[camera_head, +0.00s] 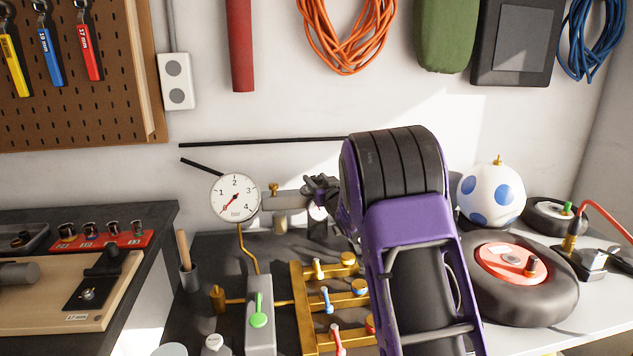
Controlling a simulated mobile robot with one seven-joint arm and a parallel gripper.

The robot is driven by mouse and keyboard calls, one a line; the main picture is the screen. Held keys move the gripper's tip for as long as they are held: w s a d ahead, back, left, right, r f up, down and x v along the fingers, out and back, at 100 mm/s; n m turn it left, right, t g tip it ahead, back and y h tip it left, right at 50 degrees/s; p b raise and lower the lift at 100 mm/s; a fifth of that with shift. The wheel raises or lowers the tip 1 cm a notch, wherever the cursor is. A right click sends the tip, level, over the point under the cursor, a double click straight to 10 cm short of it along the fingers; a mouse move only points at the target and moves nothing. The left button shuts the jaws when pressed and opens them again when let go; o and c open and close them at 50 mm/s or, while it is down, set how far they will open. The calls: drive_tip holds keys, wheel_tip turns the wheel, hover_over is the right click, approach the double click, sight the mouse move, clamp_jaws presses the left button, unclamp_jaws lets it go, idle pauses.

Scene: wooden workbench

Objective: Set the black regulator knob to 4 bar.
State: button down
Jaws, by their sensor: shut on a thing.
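The round white pressure gauge (235,197) stands at centre left, numbered 1 to 4. Its red needle points to the lower left, near the bottom of the scale. A grey regulator body (282,204) with a small brass fitting on top sits just right of the gauge. My gripper (318,190) is at the right end of the regulator, small and dark, shut on the black regulator knob (317,229). The fingers and my purple arm cover much of that spot, so the knob's markings cannot be read.
A brass manifold (297,310) with white, blue and red levers stands in front of the regulator. A grey block with a green lever (258,312) is left of it. A wheel (525,278) and a blue-spotted ball (491,195) lie right of my arm.

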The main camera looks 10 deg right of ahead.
drive_tip(key=shift+d+n+g+y+p, duration=0.1)
drive_tip(key=shift+n+g+y+p, duration=0.25)
drive_tip(key=shift+n+y, duration=0.8)
drive_tip(key=shift+y, duration=0.35)
drive_tip(key=shift+c, duration=1.9)
unclamp_jaws()
drive_tip(key=v, duration=1.7)
drive_tip(key=shift+s+d+r, duration=0.1)
